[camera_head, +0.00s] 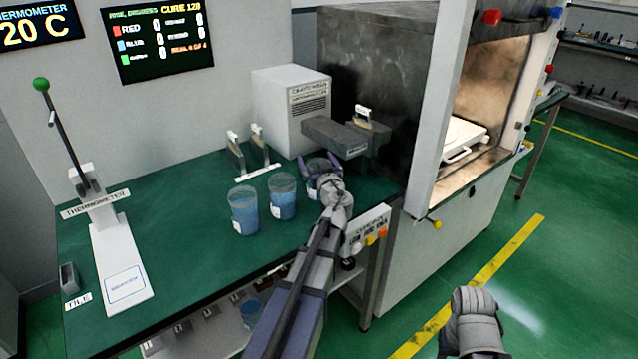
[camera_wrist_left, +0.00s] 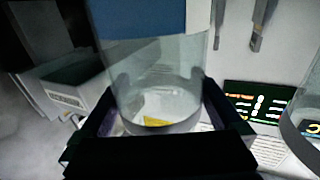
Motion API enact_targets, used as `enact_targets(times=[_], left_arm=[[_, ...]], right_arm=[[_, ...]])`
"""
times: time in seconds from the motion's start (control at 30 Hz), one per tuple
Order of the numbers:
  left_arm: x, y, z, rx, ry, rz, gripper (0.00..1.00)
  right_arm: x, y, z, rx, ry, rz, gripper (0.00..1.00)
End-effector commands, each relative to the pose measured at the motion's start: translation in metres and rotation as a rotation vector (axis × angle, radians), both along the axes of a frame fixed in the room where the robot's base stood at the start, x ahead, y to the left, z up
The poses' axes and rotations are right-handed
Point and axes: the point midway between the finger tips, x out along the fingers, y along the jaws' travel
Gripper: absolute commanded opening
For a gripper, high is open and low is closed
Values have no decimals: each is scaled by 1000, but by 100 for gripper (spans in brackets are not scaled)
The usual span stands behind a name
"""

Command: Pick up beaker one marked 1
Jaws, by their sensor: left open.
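A clear beaker (camera_head: 317,166) stands on the green bench top at the right end of a row, mostly hidden by my left gripper (camera_head: 324,172). In the left wrist view this beaker (camera_wrist_left: 155,75) fills the middle, with a blue band of liquid. The left gripper's dark fingers (camera_wrist_left: 160,115) lie on both sides of the beaker and are open. Two more beakers with blue liquid, a middle one (camera_head: 283,196) and a left one (camera_head: 244,210), stand to its left. Their labels are too small to read. Part of my right arm shows at bottom right; its fingers are not visible.
A grey generator box (camera_head: 293,105) stands behind the beakers, beside a rack (camera_head: 252,158). A thermometer stand (camera_head: 108,245) is at left. A large open-fronted chamber (camera_head: 482,130) closes off the right. A button panel (camera_head: 370,232) is at the bench's front right edge.

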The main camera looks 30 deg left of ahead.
Motion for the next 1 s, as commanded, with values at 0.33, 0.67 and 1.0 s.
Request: enact_targets(times=[0.33,0.67,1.0], left_arm=[[-1,-1,0,0,0,0,73],[-1,-1,0,0,0,0,36],[-1,-1,0,0,0,0,0]], right_arm=[[0,0,0,0,0,0,50],[0,0,0,0,0,0,50],[0,0,0,0,0,0,50]])
